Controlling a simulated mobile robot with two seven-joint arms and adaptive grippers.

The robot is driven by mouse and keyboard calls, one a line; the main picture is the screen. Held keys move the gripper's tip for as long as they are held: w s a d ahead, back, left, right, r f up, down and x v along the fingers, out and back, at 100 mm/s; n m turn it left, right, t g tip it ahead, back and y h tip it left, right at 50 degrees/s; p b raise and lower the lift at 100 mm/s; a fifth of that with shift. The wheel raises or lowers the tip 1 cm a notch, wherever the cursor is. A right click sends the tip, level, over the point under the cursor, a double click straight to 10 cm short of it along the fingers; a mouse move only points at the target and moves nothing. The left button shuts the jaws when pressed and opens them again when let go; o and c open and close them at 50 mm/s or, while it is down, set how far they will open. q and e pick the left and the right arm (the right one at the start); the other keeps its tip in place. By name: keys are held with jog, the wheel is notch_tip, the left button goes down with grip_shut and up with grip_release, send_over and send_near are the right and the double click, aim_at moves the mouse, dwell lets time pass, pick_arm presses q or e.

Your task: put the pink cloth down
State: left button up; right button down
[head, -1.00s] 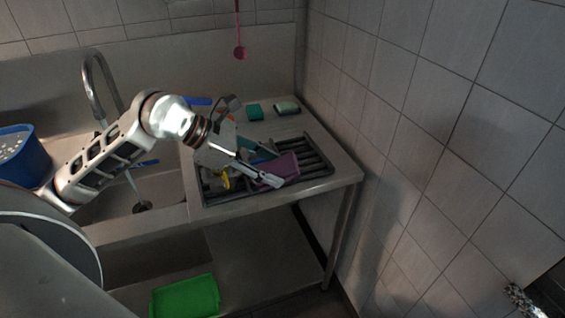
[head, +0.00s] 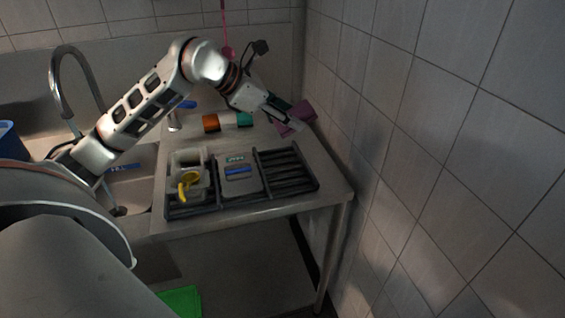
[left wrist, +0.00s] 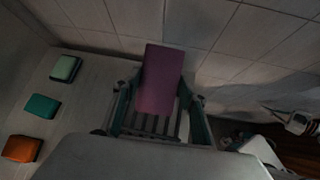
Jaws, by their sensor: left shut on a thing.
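The pink cloth (head: 299,113), purple-pink in this light, is held by my left gripper (head: 292,122) above the back right of the steel counter, close to the tiled wall. In the left wrist view the cloth (left wrist: 160,78) hangs out as a flat rectangle between the two teal-sided fingers of the gripper (left wrist: 160,108). The gripper is shut on it. Whether the cloth touches the counter I cannot tell. My right gripper is in neither view.
The dark rack (head: 287,168) holds a grey holder with a yellow item (head: 188,182); its right slats are bare. Orange (head: 211,122) and teal (head: 244,119) sponges lie behind it. A light green sponge (left wrist: 66,68) lies nearby. The tiled wall (head: 400,150) bounds the right.

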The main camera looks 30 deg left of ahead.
pick_arm(q)
notch_tip(320, 180, down, 14)
jog(key=shift+w+r, duration=0.1)
dwell(0.4)
jog(key=shift+d, duration=0.1)
jog(key=shift+f, duration=0.2)
jog(key=o, duration=1)
